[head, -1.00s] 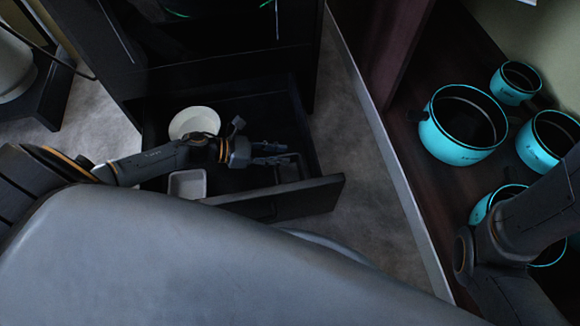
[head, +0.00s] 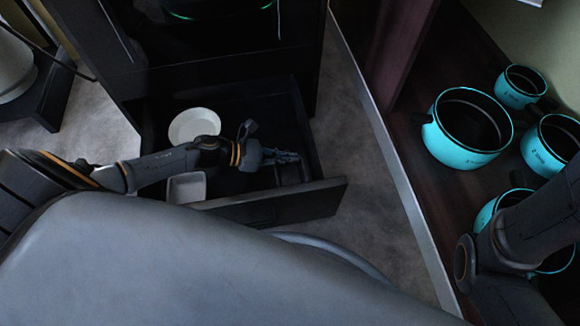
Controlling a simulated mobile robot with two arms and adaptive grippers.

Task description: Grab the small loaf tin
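An open dark drawer (head: 318,192) stands below the middle of the head view. A dark rectangular tin (head: 292,174), which looks like the small loaf tin, lies at its right end and is hard to make out against the dark drawer. My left gripper (head: 285,157) reaches into the drawer from the left, with its fingers over or at the far edge of this tin. The fingers are small and dark, so I cannot tell whether they are open or touch it. My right arm shows at the lower right, but its gripper is out of view.
A white round bowl (head: 194,125) and a pale rectangular dish (head: 187,187) sit in the left part of the drawer. Several turquoise pots, including a large one (head: 468,128), stand on the dark wooden surface (head: 412,150) at right. Grey floor lies between.

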